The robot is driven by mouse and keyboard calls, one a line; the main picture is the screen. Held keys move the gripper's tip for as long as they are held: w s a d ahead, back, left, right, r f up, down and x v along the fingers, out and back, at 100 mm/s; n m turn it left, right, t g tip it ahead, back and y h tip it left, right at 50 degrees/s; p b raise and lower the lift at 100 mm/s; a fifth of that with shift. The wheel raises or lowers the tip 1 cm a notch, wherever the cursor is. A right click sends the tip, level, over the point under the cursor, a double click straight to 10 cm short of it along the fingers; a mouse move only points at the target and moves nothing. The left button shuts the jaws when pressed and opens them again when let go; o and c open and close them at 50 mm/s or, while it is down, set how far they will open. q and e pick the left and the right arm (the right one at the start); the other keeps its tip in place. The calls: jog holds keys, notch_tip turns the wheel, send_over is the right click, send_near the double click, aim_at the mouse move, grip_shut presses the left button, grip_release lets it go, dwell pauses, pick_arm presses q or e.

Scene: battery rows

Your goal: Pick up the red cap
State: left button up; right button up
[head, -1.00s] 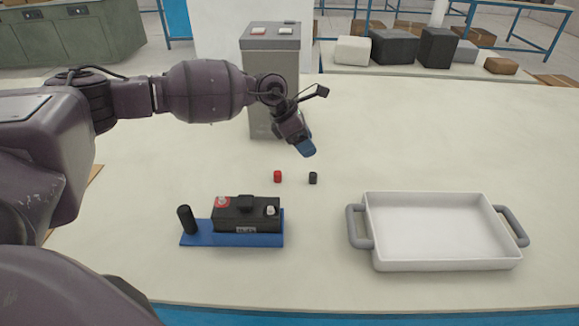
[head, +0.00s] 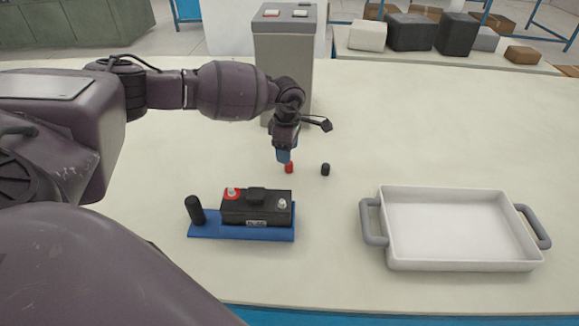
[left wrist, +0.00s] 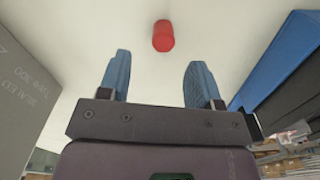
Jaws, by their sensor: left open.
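The small red cap (head: 289,168) stands on the table behind the battery, left of a small black cap (head: 325,169). My left gripper (head: 284,156) points down right by the red cap and partly covers its top in the head view. In the left wrist view the red cap (left wrist: 163,36) lies beyond the open blue fingertips (left wrist: 158,72), slightly right of the middle of the gap. Nothing is between the fingers. My right gripper is not in view.
A black battery (head: 257,208) sits on a blue base (head: 240,232) with a black handle. A white tray (head: 372,262) with grey handles is at right. A grey box (head: 300,70) stands behind my gripper. The table between them is clear.

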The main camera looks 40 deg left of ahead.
aim_at(289, 167)
pick_arm(q)
jog(key=shift+d+f, duration=0.15)
jog(key=shift+f, duration=1.2)
jog(key=shift+d+f, duration=0.15)
jog(key=shift+f, duration=1.2)
